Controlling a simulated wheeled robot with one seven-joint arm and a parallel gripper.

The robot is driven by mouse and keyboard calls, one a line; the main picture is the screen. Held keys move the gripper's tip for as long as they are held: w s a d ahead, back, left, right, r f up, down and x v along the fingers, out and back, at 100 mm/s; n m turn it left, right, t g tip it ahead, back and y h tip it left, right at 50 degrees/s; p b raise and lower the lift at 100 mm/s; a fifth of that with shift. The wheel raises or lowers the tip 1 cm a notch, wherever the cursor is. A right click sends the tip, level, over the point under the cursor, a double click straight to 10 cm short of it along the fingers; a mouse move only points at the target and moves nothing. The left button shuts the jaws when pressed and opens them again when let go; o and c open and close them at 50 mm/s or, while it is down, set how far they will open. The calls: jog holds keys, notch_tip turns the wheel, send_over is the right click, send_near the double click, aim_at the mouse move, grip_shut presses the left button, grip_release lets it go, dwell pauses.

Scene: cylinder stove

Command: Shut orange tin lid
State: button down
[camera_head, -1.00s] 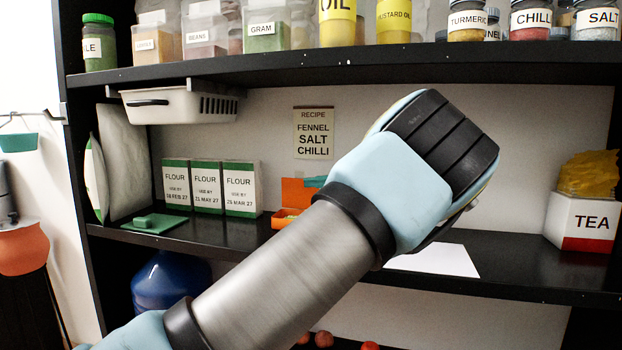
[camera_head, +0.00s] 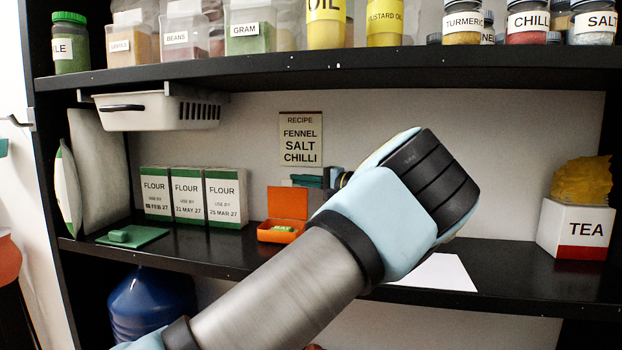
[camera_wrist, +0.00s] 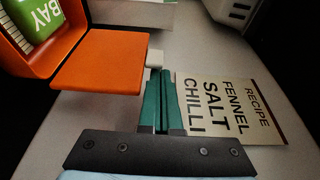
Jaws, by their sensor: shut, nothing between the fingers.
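The orange tin (camera_head: 270,236) stands on the middle shelf, right of the flour boxes. Its orange lid (camera_head: 287,203) stands upright at the back, open. A green packet shows inside the tin. In the wrist view, the lid (camera_wrist: 105,62) is left of my gripper and the green packet (camera_wrist: 32,18), marked BAY, is at the top left. My gripper (camera_head: 305,181) has teal fingers, shut and empty, near the lid's upper right.
A recipe card (camera_head: 301,139) is on the back wall. White paper (camera_head: 440,272) and a tea box (camera_head: 575,228) are at right. The upper shelf (camera_head: 330,68) is overhead.

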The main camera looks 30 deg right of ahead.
jog(key=shift+w+a, duration=0.1)
jog(key=shift+w, duration=0.05)
jog(key=shift+a+f+b, duration=0.1)
jog(key=shift+f+b, duration=0.05)
jog(key=shift+b, duration=0.35)
